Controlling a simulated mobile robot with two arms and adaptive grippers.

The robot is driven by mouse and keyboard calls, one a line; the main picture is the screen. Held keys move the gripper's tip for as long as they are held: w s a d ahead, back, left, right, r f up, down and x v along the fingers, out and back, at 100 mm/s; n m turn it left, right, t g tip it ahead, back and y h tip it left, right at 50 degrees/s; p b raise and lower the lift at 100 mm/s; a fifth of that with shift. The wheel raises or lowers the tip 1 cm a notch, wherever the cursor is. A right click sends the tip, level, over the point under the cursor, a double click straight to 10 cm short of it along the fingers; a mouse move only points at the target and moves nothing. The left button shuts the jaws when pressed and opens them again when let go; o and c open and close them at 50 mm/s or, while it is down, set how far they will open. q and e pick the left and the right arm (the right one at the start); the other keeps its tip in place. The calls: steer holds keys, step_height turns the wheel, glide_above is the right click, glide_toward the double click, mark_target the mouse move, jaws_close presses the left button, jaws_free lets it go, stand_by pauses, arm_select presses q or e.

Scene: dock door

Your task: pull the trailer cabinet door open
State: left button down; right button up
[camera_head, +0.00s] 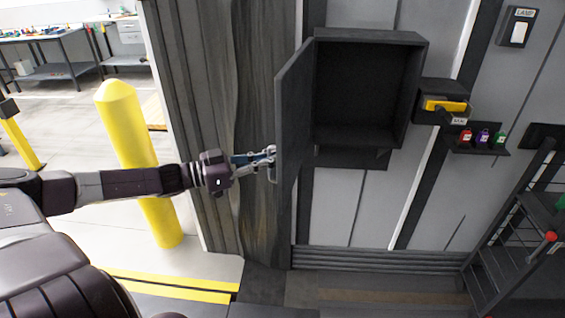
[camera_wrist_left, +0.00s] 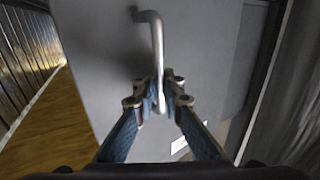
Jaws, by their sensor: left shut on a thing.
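The trailer cabinet (camera_head: 370,38) is a dark grey box on the wall in the head view. Its door (camera_head: 294,100) stands swung out to the left, and the dark inside looks empty. My left gripper (camera_head: 270,158) is at the lower part of the door's outer face. In the left wrist view the left gripper (camera_wrist_left: 160,98) is shut on the bent metal door handle (camera_wrist_left: 155,40), with a finger on each side of the bar. The grey door face (camera_wrist_left: 100,60) lies behind the handle. My right gripper is not in view.
A yellow bollard (camera_head: 128,130) stands behind my left arm. Right of the cabinet are a holder with a yellow device (camera_head: 444,105), a shelf of small bottles (camera_head: 482,150) and dark metal steps (camera_head: 505,250). A workbench (camera_head: 50,40) is far back left.

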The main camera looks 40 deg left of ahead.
arm_select(q)
steer(key=shift+s+a+f, duration=0.1)
stand_by(0.4)
steer(key=c, duration=2.1)
jaws_free()
steer(key=shift+s+a, duration=0.1)
steer(key=shift+s, duration=0.05)
steer(key=shift+v, duration=1.05)
steer(key=shift+v, duration=2.6)
